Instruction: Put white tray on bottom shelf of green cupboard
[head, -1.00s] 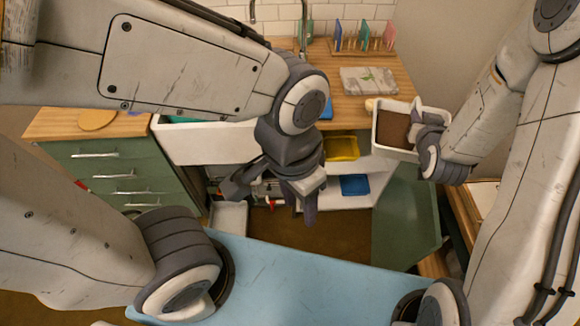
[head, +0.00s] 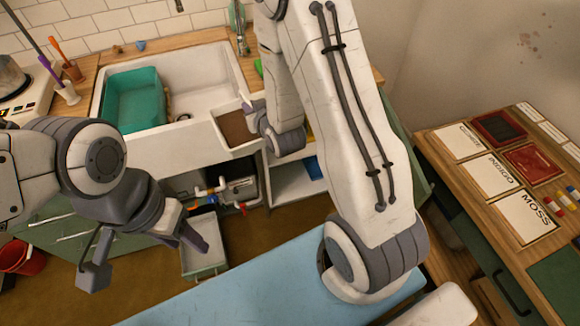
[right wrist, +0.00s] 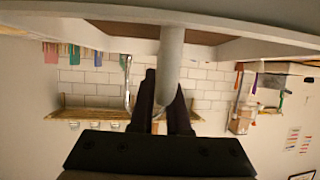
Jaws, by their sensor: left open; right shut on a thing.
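The white tray (head: 236,149) with a brown inside is held in the air before the right edge of the sink front. My right gripper (head: 250,112) is shut on its right side; in the right wrist view the gripper (right wrist: 165,105) closes on a pale upright part below the tray (right wrist: 120,13). The green cupboard, right of the sink, is mostly hidden by my right arm; its white bottom shelf (head: 292,200) shows, and its green door (head: 408,150) stands open. My left gripper (head: 142,258) is open and empty over the floor at lower left.
A blue tray (head: 315,168) sits inside the cupboard. The white sink (head: 200,75) holds a teal basin (head: 133,100). A table with labelled cards (head: 527,215) is at right. A red bucket (head: 15,255) is far left.

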